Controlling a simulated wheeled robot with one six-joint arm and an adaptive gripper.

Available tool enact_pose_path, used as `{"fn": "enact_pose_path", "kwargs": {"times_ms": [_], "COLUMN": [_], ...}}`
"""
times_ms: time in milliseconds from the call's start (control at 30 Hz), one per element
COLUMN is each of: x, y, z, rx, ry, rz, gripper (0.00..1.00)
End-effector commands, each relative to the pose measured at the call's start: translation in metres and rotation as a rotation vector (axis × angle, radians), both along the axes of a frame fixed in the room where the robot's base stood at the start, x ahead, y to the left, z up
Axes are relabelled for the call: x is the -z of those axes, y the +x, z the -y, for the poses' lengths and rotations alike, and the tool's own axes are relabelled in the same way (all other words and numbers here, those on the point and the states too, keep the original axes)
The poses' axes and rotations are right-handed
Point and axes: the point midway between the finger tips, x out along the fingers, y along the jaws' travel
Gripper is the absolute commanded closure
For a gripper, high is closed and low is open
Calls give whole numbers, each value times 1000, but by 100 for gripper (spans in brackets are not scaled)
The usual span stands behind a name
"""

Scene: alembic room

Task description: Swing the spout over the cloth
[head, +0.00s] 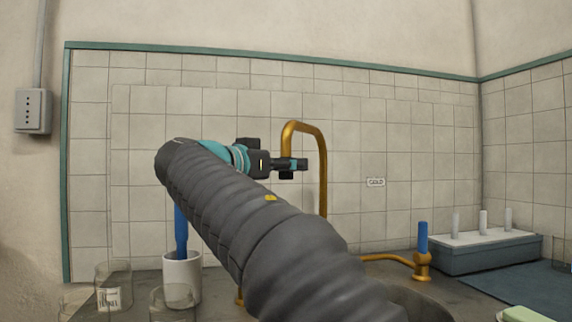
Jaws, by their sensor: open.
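The brass spout (322,175) rises in front of the tiled wall, bends over at the top and comes down on the left. Its down-turned end is hidden behind my gripper or ends there. My gripper (300,166) is open, seen side-on, and overlaps the left leg of the spout. I cannot tell whether it touches the spout or whether the spout is between the fingers. A flat blue cloth (532,287) lies on the counter at the right, apart from the spout. My arm covers the spout's lower part and much of the sink.
A blue-handled brass tap (422,250) stands right of the sink. A rack (480,252) with white tubes is behind the cloth. A white cup (182,278) with a blue item and glass beakers (114,287) stand at left. A pale green block (524,314) is at lower right.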

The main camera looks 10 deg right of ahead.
Motion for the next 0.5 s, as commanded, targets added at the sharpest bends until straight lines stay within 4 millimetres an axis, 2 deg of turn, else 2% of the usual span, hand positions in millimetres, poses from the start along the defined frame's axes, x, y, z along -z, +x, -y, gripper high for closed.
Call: {"fn": "enact_pose_path", "kwargs": {"times_ms": [133,300,367,500], "x": [0,0,0,0], "y": [0,0,0,0], "z": [0,0,0,0], "rx": [0,0,0,0], "ry": [0,0,0,0], "rz": [0,0,0,0], "gripper": [44,87,100,100]}}
